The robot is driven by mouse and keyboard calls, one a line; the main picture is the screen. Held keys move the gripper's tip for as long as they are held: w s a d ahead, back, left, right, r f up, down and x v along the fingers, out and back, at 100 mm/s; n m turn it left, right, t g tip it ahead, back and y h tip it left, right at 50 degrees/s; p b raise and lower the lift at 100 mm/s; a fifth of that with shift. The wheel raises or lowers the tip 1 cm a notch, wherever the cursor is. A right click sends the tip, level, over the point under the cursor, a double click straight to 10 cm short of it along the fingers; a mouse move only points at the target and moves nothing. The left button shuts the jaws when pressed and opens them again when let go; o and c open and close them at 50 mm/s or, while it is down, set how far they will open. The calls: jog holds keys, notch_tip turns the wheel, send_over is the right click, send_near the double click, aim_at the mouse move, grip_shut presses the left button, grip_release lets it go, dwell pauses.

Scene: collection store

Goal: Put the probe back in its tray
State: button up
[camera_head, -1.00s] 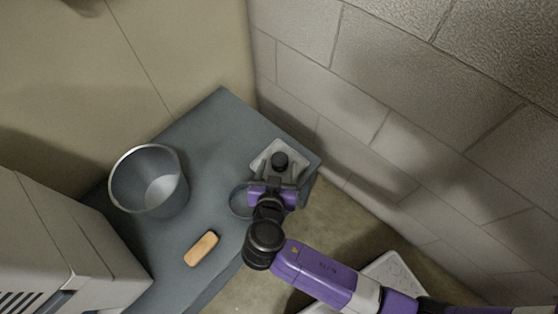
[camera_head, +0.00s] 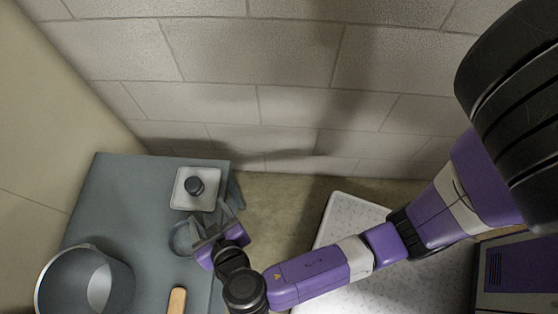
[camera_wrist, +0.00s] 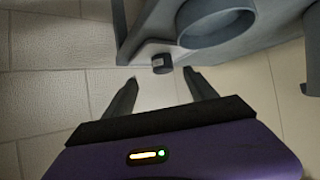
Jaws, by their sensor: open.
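A small dark round-topped piece (camera_head: 195,186) stands on a pale square tray (camera_head: 181,202) at the far end of the grey bench; I cannot tell whether it is the probe. My gripper (camera_head: 213,217) is open and empty, just below and right of the tray in the head view. In the wrist view a short dark cylinder (camera_wrist: 162,63) shows just beyond the open fingertips (camera_wrist: 160,77), apart from them. It seems to be the same dark piece. A grey ring (camera_head: 181,238) lies beside my gripper, to its left.
The grey bench (camera_head: 125,215) also carries a metal bucket (camera_head: 62,285) and a tan block (camera_head: 177,301), partly cut off. A block wall (camera_head: 300,100) stands close behind. A pale speckled slab (camera_head: 345,213) lies right of the bench, below my arm.

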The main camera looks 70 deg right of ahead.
jog(key=s+d+f+n+y, duration=0.3)
jog(key=s+n+y, duration=0.3)
jog(key=s, duration=0.5)
jog(key=s+d+r+t, duration=0.2)
jog(key=s+r, duration=0.2)
jog(key=r, duration=0.6)
jog(key=s+d+r+t, duration=0.1)
jog(key=s+r+t, duration=0.2)
jog(key=r, duration=0.7)
jog(key=shift+s+d+n+y, duration=0.3)
jog(key=shift+s+d, duration=0.1)
jog(key=shift+s, duration=0.2)
jog(key=shift+r, duration=0.1)
notch_tip(320, 180, up, 19)
jog(key=p, duration=1.9)
